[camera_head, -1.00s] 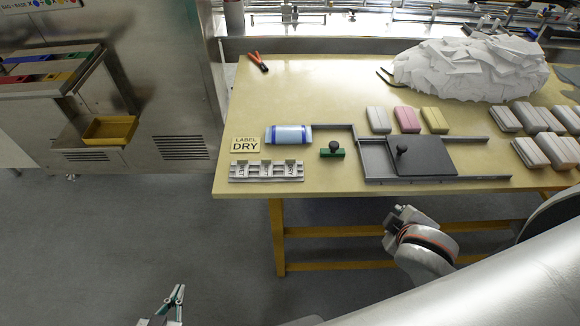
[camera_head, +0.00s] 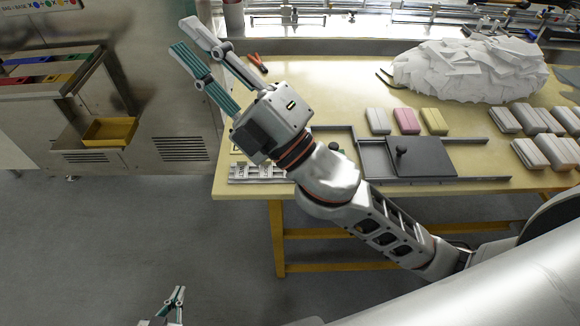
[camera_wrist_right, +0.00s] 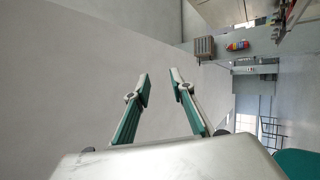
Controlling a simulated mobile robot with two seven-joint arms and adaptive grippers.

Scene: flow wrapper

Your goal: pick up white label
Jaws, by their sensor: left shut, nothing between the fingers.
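No thing is plainly recognisable as the white label. A light grey slotted rack (camera_head: 247,174) with small lettered pieces lies at the table's front left, its right part hidden by my right arm. My right gripper (camera_head: 182,34) is raised over the table's left end, fingers apart and empty, pointing up and left. It also shows open in the right wrist view (camera_wrist_right: 160,76), facing a plain wall. My left gripper (camera_head: 176,290) is low at the bottom, off the table, shut and empty. The "LABEL DRY" card and the blue-white roll are almost wholly hidden by the right arm.
The table (camera_head: 330,85) also holds a dark sliding plate (camera_head: 425,160), white, pink and yellow blocks (camera_head: 406,121), a large white paper heap (camera_head: 470,70) and orange-handled pliers (camera_head: 257,63). A steel cabinet with a yellow bin (camera_head: 109,131) stands at the left.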

